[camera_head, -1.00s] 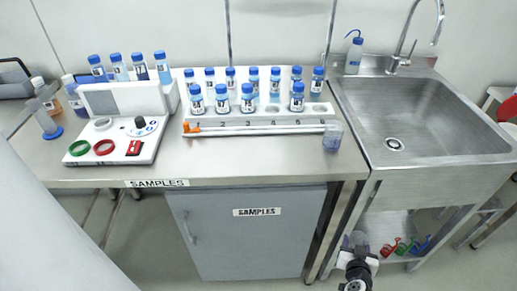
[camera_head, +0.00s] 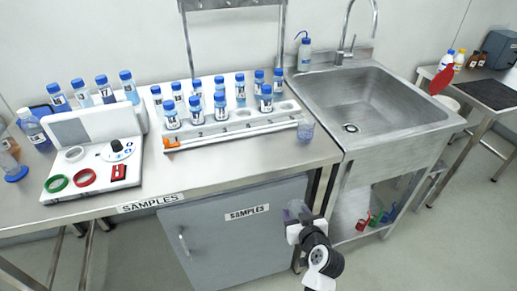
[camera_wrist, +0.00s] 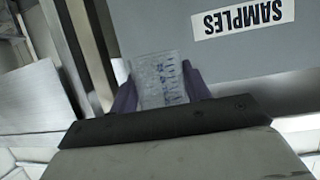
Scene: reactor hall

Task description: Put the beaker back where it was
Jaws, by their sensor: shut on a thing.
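My gripper (camera_head: 297,212) is low in front of the counter, beside the right end of the grey cabinet door. In the wrist view, my gripper (camera_wrist: 160,82) has its two purple fingers on either side of a clear beaker (camera_wrist: 158,80) with printed graduation marks, and it is shut on it. The held beaker is small and hard to make out in the head view. Another small clear vessel (camera_head: 306,131) with a bluish tint stands on the counter at the right end of the white bottle rack (camera_head: 285,124).
The steel counter (camera_head: 240,162) has a bare front strip above the SAMPLES cabinet (camera_head: 225,245). Several blue-capped bottles fill the rack. A white device (camera_head: 120,152) stands left. A steel sink (camera_head: 375,100) adjoins right, with a wash bottle (camera_head: 304,54) behind.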

